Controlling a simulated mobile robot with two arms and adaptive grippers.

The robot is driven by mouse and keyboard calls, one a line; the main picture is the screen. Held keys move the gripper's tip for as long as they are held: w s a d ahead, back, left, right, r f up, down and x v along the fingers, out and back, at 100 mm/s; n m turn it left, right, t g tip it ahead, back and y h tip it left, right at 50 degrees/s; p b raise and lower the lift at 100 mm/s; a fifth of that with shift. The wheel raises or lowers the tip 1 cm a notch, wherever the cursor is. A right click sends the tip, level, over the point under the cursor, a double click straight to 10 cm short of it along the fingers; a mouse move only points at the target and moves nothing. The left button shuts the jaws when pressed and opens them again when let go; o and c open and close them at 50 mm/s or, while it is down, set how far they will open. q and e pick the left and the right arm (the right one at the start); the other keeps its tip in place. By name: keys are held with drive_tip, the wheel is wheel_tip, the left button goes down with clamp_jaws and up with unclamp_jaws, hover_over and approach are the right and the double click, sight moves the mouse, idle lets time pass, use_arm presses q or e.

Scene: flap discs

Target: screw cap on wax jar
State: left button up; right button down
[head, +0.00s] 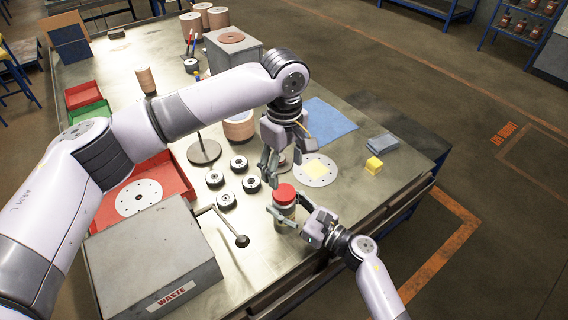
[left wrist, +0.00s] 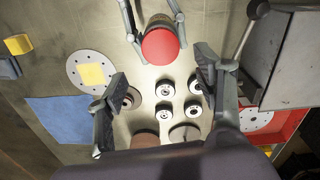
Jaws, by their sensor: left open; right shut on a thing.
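The wax jar (head: 284,214) stands upright near the front edge of the metal table. Its red cap (head: 285,193) sits on top; I cannot tell how tightly. The red cap also shows in the left wrist view (left wrist: 160,47), beyond my open fingers. My right gripper (head: 287,217) is shut on the jar's body from the right side. My left gripper (head: 281,168) points down above and just behind the cap, open and empty. In the left wrist view, the left gripper's two fingers (left wrist: 156,85) are spread wide, with the cap between and ahead of them.
Several small black-rimmed discs (head: 239,162) lie left of the jar. A perforated disc with a yellow pad (head: 316,182) lies behind right. A blue cloth (head: 328,122) and yellow block (head: 374,165) lie right.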

sight(284, 192)
use_arm(q)
drive_tip(key=shift+n, duration=1.5)
drive_tip(key=shift+f, duration=4)
